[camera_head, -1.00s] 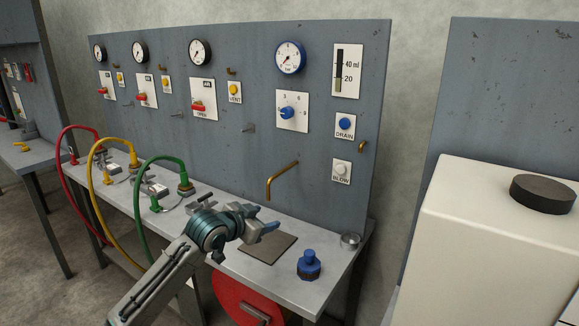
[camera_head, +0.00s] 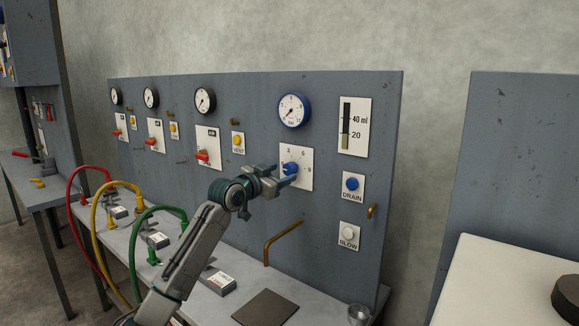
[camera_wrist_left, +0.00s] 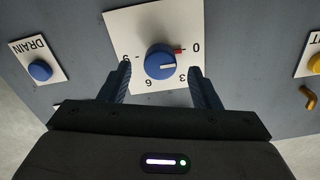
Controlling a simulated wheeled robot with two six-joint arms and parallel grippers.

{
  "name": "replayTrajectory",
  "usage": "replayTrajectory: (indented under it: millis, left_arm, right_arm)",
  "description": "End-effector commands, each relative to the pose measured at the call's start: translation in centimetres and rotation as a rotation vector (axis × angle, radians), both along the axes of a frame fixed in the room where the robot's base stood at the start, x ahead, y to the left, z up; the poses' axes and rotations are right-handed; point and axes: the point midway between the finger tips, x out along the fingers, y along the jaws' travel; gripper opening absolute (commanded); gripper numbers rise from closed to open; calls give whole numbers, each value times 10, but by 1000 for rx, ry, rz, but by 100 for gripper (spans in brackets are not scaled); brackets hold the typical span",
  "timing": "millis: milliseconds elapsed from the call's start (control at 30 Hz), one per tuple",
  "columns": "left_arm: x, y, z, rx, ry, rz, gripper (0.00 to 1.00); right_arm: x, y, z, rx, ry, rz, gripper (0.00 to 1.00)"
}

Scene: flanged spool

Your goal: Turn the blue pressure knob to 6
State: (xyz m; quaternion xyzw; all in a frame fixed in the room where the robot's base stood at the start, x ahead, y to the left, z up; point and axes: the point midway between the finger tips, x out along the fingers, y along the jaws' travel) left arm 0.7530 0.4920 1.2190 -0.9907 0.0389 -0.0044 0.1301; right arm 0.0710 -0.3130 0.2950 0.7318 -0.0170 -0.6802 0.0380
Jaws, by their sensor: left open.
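The blue pressure knob (camera_head: 291,168) sits on a white square plate (camera_head: 304,183) on the grey panel, partly behind my left gripper (camera_head: 284,174) in the head view. In the left wrist view, upside down, the knob (camera_wrist_left: 158,60) shows with 0, 3, 6 and 9 around it. My left gripper (camera_wrist_left: 160,68) is open, one finger on each side of the knob's place in the picture. I cannot tell if the fingers touch it. The right gripper is out of view.
A blue-rimmed gauge (camera_head: 294,110) is above the knob. The DRAIN button (camera_head: 352,184) and BLOW button (camera_head: 349,233) are to its right, the yellow VENT button (camera_head: 238,142) to its left. A brass pipe (camera_head: 283,243) sticks out below.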

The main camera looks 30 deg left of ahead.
Motion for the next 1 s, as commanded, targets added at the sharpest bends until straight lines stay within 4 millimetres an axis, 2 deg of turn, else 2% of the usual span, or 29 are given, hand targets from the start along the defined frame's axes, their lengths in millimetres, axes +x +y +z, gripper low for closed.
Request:
replayTrajectory:
  millis: [100, 233, 400, 667, 900, 1000]
  left_arm:
    - [21, -3, 3, -4, 0, -1, 57]
    - [36, -3, 2, -3, 0, 0, 57]
    - [45, -4, 1, 1, 0, 0, 57]
    - [46, -4, 0, 2, 0, 0, 57]
    - [46, -4, 0, 1, 1, 0, 12]
    - [46, -4, -1, 2, 1, 0, 12]
  right_arm:
    - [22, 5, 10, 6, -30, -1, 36]
    - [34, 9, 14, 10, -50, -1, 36]
    - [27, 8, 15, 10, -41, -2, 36]
    - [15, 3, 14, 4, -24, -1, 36]
    - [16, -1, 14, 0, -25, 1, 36]
    - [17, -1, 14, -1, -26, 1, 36]
